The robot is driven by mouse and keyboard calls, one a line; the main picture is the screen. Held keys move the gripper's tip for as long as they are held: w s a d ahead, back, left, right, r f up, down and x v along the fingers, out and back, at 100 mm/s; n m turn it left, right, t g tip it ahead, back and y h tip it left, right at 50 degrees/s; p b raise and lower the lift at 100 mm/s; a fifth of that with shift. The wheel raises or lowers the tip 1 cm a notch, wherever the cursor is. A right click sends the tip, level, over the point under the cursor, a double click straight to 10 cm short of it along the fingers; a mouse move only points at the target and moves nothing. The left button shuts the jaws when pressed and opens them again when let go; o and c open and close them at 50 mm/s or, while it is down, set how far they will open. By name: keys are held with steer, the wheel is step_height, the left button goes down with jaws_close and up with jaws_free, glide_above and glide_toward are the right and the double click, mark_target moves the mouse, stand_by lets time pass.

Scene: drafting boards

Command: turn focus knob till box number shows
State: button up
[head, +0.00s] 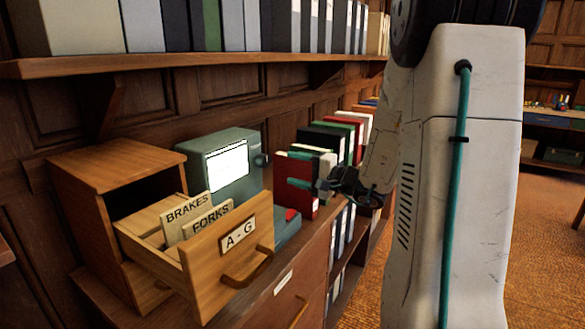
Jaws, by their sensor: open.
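A grey-green reader box (200,144) with a bright screen (222,172) stands on the cabinet top. The screen looks plain white, and I can make out no number on it. A round dark knob (261,160) sits on the right side of the reader. My gripper (308,185) is to the right of the reader and in front of a row of books. Its teal fingers are apart with nothing seen between them. It is apart from the knob in the picture.
A wooden card drawer (233,262) marked A-G is pulled open at front left, with BRAKES (187,217) and FORKS (208,220) cards. Books (331,143) stand upright behind my gripper. A shelf (180,63) of binders overhangs the reader. Open floor (545,255) lies at right.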

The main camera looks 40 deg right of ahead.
mark_target(267, 162)
steer(key=x, duration=1)
steer(key=shift+w, duration=0.25)
stand_by(0.8)
steer(key=m, duration=0.4)
steer(key=shift+m, duration=0.4)
steer(key=c, duration=1)
steer(key=shift+o, duration=0.2)
